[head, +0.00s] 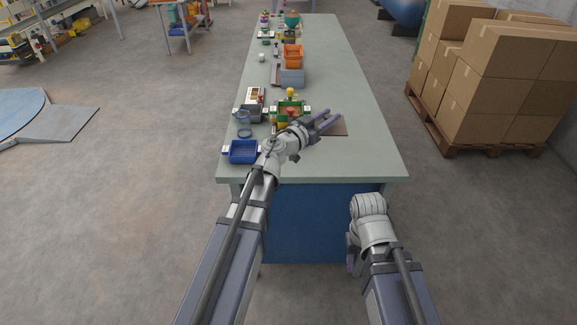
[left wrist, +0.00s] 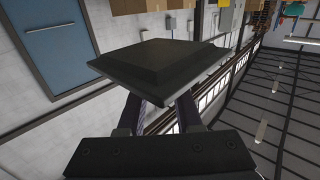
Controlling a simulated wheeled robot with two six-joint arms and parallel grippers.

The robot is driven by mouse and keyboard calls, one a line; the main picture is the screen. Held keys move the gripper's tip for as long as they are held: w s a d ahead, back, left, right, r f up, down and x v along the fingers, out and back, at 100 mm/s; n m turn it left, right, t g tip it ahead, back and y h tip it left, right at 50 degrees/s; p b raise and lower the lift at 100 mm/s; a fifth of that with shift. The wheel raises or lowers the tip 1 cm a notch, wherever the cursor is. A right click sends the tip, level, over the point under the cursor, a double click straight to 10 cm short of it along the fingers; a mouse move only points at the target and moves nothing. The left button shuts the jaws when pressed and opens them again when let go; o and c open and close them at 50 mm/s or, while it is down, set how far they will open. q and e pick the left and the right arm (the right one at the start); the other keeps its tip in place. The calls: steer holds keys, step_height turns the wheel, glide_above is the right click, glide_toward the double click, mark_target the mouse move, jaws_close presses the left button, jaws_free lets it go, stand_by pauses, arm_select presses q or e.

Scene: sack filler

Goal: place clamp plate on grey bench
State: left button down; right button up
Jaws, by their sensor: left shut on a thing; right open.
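The clamp plate (left wrist: 160,62) is a dark, flat rectangular piece with bevelled edges, large in the left wrist view. My left gripper (left wrist: 165,105) is shut on it, and the plate hides the fingertips there. In the head view my left gripper (head: 328,119) is over the near part of the grey bench (head: 365,155). A flat dark brown rectangle (head: 337,130) shows just by its fingers; I cannot tell whether it lies on the bench or is the held plate. My right gripper (head: 353,255) is open and empty, low before the bench's near end.
The bench's right side is clear. Stacked cartons (head: 500,70) stand on a pallet at the right.

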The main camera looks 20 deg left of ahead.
arm_select(q)
steer(key=w+a+f+n+t+y+b, duration=0.2)
steer(key=w+a+f+n+y+b, duration=0.3)
steer(key=a+f+b, duration=0.6)
steer(key=y+b, duration=0.2)
steer(key=b, duration=0.4)
glide_above(290, 161)
steer(key=shift+m, duration=0.3)
step_height(290, 161, down, 6)
steer(key=shift+s+d+f, duration=0.1)
steer(key=shift+f, duration=0.05)
steer(key=shift+f, duration=0.1)
step_height(290, 161, down, 4)
steer(key=b, duration=0.3)
steer(key=shift+r, duration=0.2)
steer(key=shift+f, duration=0.15)
steer(key=c, duration=0.6)
jaws_free()
